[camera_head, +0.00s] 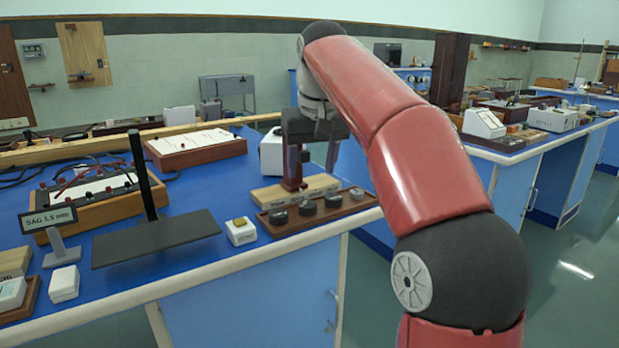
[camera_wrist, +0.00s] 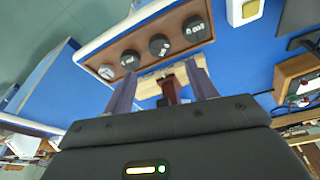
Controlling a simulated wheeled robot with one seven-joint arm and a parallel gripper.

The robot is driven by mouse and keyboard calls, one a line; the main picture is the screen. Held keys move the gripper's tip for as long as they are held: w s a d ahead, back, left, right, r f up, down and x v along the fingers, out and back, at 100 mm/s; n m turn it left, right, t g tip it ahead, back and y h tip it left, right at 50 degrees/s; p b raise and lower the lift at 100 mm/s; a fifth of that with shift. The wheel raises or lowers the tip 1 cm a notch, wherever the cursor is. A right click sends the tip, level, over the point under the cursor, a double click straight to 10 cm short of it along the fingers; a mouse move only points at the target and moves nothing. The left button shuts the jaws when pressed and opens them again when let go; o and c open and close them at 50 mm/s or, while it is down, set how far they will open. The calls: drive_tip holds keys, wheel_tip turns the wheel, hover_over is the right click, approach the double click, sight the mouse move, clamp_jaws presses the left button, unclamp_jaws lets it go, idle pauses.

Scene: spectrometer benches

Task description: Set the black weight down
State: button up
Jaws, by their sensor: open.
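Several dark round weights sit in a row on a brown wooden tray (camera_head: 320,222) near the bench's front edge. In the head view they are a left one (camera_head: 278,215), two middle ones (camera_head: 307,207) and (camera_head: 333,201), and a right one (camera_head: 356,194). I cannot tell which is the task's black weight. My gripper (camera_head: 310,166) is above and behind the tray, open, with nothing held. In the wrist view its two fingers (camera_wrist: 163,70) are spread apart, with the weights (camera_wrist: 159,45) beyond their tips.
A labelled wooden base (camera_head: 295,188) with a reddish-brown post (camera_head: 292,165) stands behind the tray, close to my fingers. A small white box (camera_head: 241,231) and a black stand plate (camera_head: 155,238) are to the left. Clear blue bench lies between plate and box.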

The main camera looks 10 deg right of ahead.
drive_tip(key=v, duration=0.3)
drive_tip(key=shift+s+a+r+p, duration=0.1)
drive_tip(key=shift+p, duration=0.25)
drive_tip(key=s+f+t, duration=0.2)
drive_tip(key=s+f, duration=2.2)
drive_tip(key=s, duration=0.1)
drive_tip(key=shift+s+m, duration=0.25)
drive_tip(key=shift+m, duration=0.15)
drive_tip(key=shift+a+f, duration=0.1)
drive_tip(key=shift+c, duration=0.5)
